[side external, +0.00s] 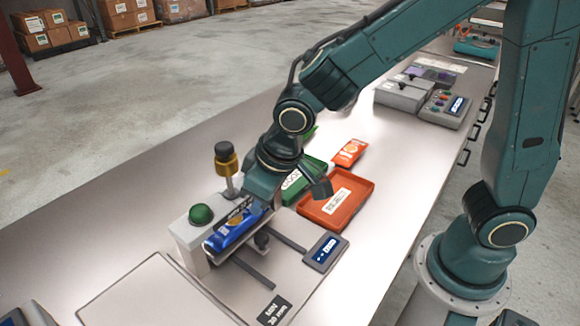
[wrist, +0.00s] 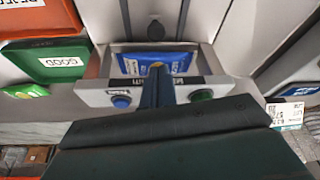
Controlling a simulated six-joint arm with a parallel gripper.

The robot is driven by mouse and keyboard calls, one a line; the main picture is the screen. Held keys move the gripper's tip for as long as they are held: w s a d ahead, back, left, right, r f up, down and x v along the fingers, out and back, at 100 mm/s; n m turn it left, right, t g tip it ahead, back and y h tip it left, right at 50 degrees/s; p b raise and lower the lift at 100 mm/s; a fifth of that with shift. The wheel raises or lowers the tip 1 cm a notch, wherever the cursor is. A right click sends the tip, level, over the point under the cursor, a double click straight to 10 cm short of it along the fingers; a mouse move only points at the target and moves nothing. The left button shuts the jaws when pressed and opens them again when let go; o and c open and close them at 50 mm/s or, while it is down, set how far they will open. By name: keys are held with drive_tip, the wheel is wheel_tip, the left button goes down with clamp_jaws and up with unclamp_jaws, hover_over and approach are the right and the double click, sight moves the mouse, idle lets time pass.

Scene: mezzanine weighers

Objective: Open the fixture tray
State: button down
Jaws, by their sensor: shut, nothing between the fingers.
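The fixture (side external: 192,236) is a pale grey housing with a green dome button (side external: 201,214) on top. A blue packet (side external: 232,228) lies in its recess, also seen in the wrist view (wrist: 137,64). A dark knob (side external: 262,240) stands at the tray's front, beside two dark rails (side external: 254,273); the knob shows in the wrist view (wrist: 155,29). The tray's edges are partly hidden, so I cannot tell how far out it sits. My gripper (wrist: 157,70) is shut and empty, pointing down over the housing near the packet. I cannot tell whether its tips touch anything.
A green GOOD tray (side external: 310,172) and an orange tray (side external: 352,203) stand behind the fixture. A dark-topped yellow post (side external: 227,160) rises close to my wrist. A small display (side external: 325,252) sits near the rails.

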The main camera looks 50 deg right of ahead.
hover_over(245, 239)
drive_tip(key=s, duration=0.2)
drive_tip(key=shift+w+d+f, duration=0.1)
drive_tip(key=shift+d+f, duration=0.05)
drive_tip(key=shift+f, duration=1.65)
drive_tip(key=shift+w+d+f, duration=0.1)
drive_tip(key=shift+d+f, duration=0.05)
drive_tip(key=shift+f, duration=1.65)
drive_tip(key=s, duration=1)
drive_tip(key=shift+s, duration=0.35)
drive_tip(key=shift+r, duration=0.1)
drive_tip(key=v, duration=0.9)
drive_tip(key=shift+s+r, duration=0.2)
drive_tip(key=shift+r, duration=0.15)
